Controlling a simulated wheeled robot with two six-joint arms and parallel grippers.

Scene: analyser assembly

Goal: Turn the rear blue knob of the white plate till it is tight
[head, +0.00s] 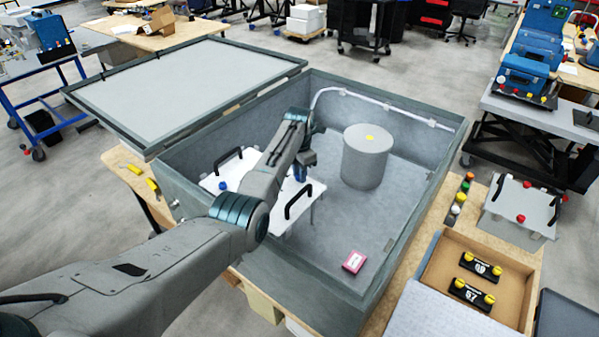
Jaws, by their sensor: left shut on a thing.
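The white plate (286,222) lies inside the grey open case, with a black handle at each end. One blue knob (222,186) shows uncovered near its left end. My left arm reaches in from the left across the plate, and its gripper (301,171) points down at the plate's far right side. The gripper is shut on the rear blue knob (299,176), which shows only in part below it. The arm hides the middle of the plate. My right gripper is not in view.
A grey cylinder (367,157) stands in the case right of my gripper, and a pink box (354,261) lies near the front wall. The case walls (430,210) surround the work. A cardboard box (448,262) with black parts stands at the right.

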